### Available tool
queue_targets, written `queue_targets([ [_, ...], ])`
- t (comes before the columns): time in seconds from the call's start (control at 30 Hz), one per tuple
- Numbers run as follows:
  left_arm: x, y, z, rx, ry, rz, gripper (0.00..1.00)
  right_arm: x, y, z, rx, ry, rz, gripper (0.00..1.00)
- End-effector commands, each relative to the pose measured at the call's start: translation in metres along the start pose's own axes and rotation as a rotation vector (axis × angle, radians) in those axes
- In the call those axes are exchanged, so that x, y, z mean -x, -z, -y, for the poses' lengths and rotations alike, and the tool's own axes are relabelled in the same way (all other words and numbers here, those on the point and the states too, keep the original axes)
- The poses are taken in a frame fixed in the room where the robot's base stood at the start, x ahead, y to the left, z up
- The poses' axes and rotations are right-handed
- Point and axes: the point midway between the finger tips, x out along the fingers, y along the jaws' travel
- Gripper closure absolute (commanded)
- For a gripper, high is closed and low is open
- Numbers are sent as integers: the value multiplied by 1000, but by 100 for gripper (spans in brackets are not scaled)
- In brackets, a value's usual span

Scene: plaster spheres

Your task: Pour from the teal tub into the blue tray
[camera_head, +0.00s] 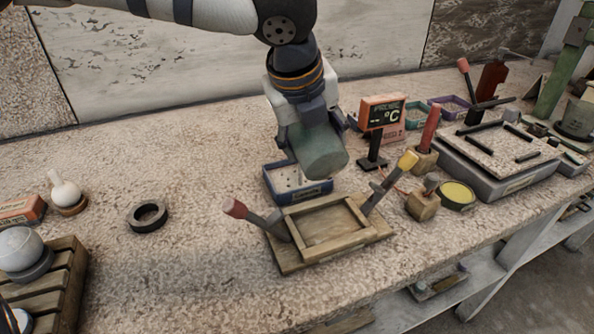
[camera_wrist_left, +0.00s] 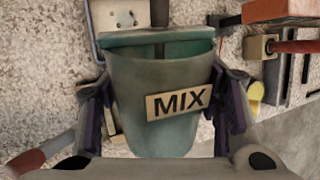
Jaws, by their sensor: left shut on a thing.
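The teal tub (camera_head: 318,150) is held in my left gripper (camera_head: 312,132), above the back part of the blue tray (camera_head: 314,191). In the left wrist view the tub (camera_wrist_left: 140,80) carries a MIX label, and its teal inside shows near the top. My left gripper (camera_wrist_left: 163,112) is shut on it, with a finger on each side. The tub looks tilted in the head view. I cannot see any stream falling from it. The tray holds small dark specks on a pale floor, and the tub hides part of it. My right gripper is not in view.
A wooden frame with red and yellow-handled clamps (camera_head: 285,258) stands just in front of the tray. A small °C display (camera_head: 383,113) stands close on the right. A black ring (camera_head: 148,216) lies left, with clear bench around it.

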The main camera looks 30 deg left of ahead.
Motion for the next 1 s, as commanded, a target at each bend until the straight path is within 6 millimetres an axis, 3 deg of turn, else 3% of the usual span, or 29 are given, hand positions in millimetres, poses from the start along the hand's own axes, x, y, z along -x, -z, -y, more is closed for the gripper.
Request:
queue_targets([
  [0.27,1,1,0,-5,1,7,95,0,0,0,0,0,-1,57],
  [0.57,-5,9,-1,-123,1,356,95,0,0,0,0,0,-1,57],
  [1.0,43,-11,15,-255,3,764,95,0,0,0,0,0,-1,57],
])
